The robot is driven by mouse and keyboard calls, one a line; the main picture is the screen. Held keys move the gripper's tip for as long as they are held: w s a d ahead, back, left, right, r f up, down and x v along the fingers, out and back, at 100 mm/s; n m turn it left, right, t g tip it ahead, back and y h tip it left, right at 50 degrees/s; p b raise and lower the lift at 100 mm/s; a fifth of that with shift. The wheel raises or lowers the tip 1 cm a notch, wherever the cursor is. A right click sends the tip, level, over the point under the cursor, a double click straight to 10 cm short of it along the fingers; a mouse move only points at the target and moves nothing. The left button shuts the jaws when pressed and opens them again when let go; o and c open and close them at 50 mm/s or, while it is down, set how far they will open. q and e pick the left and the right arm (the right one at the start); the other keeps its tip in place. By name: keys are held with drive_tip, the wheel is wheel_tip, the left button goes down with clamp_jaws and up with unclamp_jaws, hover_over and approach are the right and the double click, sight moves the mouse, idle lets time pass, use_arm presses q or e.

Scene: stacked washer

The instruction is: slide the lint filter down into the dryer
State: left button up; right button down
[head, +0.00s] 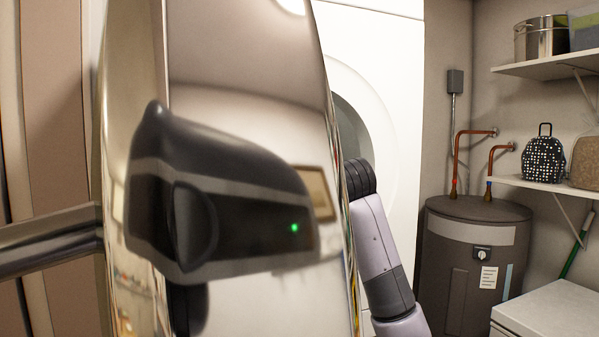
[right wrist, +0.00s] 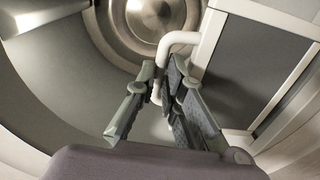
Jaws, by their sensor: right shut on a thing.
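The lint filter (right wrist: 240,75) shows in the right wrist view as a dark grey panel in a pale frame, with a white bent handle (right wrist: 180,38) on its left side. My right gripper (right wrist: 161,80) is shut on this handle. The panel stands tilted at the right of the view, inside the dryer (right wrist: 50,75). I cannot tell how deep the filter sits in its slot. In the head view my right arm reaches into the round opening of the white machine (head: 400,90). My right gripper and the filter are hidden there. My left gripper is not in view.
A large mirror-like curved panel (head: 250,60), probably the open door, fills the middle of the head view and hides much of the opening. A grey water heater (head: 475,265) and wall shelves (head: 525,187) stand at the right. A white appliance (head: 550,315) is at lower right.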

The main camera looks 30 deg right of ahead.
drive_tip(key=shift+f+b, duration=6.45)
drive_tip(key=shift+f, duration=0.85)
drive_tip(key=c, duration=1.7)
unclamp_jaws()
drive_tip(key=shift+o, duration=0.5)
drive_tip(key=shift+a, duration=0.1)
drive_tip(key=v, duration=0.8)
drive_tip(key=shift+r, duration=0.25)
drive_tip(key=shift+r, duration=0.1)
